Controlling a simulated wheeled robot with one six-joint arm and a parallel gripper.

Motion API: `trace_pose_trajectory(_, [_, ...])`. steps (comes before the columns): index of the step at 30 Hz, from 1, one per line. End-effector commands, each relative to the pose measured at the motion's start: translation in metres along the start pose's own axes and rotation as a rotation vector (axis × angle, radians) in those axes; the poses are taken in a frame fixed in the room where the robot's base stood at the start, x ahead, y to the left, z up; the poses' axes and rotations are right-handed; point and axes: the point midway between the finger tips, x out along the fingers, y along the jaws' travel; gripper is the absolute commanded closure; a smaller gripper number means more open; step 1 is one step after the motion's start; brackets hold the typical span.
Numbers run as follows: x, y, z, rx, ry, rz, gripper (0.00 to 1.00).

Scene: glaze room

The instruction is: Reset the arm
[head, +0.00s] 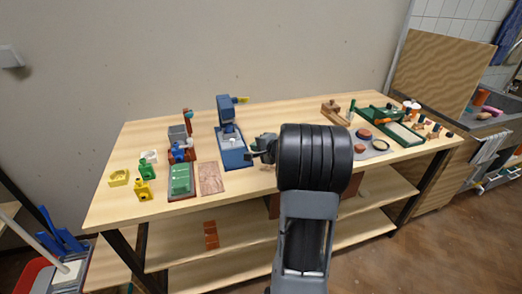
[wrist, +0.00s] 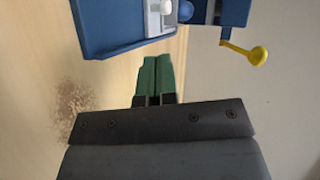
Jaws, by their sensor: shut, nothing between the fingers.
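My arm reaches out over the workbench (head: 255,190), its thick dark link filling the middle of the head view. My gripper (head: 253,153) is small there, just right of the blue press (head: 228,125), and partly hidden by the arm. In the wrist view my gripper's green fingers (wrist: 157,75) are together, with nothing between them. The blue press (wrist: 115,28) with its yellow-knobbed lever (wrist: 258,56) shows beyond the fingertips. A gap seems to separate them, though the depth is hard to judge.
A green-topped tray (head: 181,180), a speckled board (head: 211,178) and small yellow and green pieces lie left. A green frame (head: 390,127), a grey palette (head: 372,146) and a wooden block (head: 335,113) are right. Brown specks (wrist: 72,105) lie on the bench.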

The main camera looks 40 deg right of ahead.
Motion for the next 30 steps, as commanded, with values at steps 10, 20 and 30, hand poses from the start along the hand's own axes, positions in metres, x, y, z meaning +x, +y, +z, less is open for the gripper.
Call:
trace_pose_trajectory(10, [-0.026, 0.000, 0.001, 0.000, -0.003, 0.001, 1.00])
trace_pose_trajectory(20, [-0.031, 0.033, 0.025, 0.051, -0.104, 0.142, 1.00])
trace_pose_trajectory(30, [-0.109, 0.066, 0.176, -0.475, -0.505, 0.705, 1.00])
